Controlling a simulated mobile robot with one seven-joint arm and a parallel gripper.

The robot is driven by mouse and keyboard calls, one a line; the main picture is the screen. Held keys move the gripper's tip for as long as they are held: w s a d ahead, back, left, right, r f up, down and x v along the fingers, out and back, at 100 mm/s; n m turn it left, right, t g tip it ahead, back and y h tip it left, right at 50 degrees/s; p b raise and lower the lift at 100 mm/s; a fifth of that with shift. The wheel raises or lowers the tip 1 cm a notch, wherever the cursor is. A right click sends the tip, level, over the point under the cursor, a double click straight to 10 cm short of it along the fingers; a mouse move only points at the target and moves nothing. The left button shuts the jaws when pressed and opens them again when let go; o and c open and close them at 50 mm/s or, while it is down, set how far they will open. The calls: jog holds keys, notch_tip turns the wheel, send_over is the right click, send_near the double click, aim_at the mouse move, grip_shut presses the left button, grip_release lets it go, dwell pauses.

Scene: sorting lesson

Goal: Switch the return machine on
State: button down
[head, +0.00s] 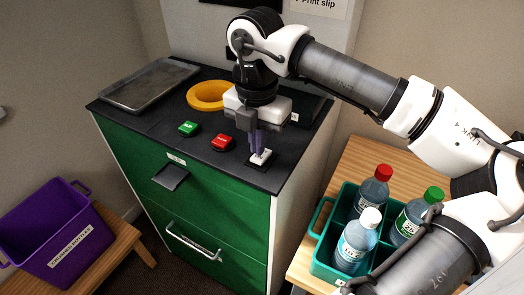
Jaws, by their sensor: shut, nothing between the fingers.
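The return machine is a green cabinet (225,205) with a dark top (150,122) and a yellow ring opening (207,95). On its top sit a green button (188,128), a red button (222,142) and a small white switch (260,157) on a dark plate near the front right edge. My gripper (259,152) is shut and empty, pointing down with its fingertips at the white switch. The fingers partly hide the switch. I cannot tell whether they touch it or which way the switch is set.
A metal tray (150,84) lies at the back left of the top. A teal crate (322,242) with several capped bottles stands on a wooden table (388,155) at the right, under my arm. A purple bin (52,236) stands on a wooden bench (122,236) at the left.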

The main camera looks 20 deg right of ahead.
aim_at(258, 158)
jog(key=shift+f+b, duration=0.95)
jog(key=shift+f, duration=0.05)
dwell(0.3)
jog(key=shift+r, duration=0.2)
jog(key=shift+r+p, duration=1.8)
jog(key=shift+r, duration=1.6)
jog(key=shift+f, duration=0.1)
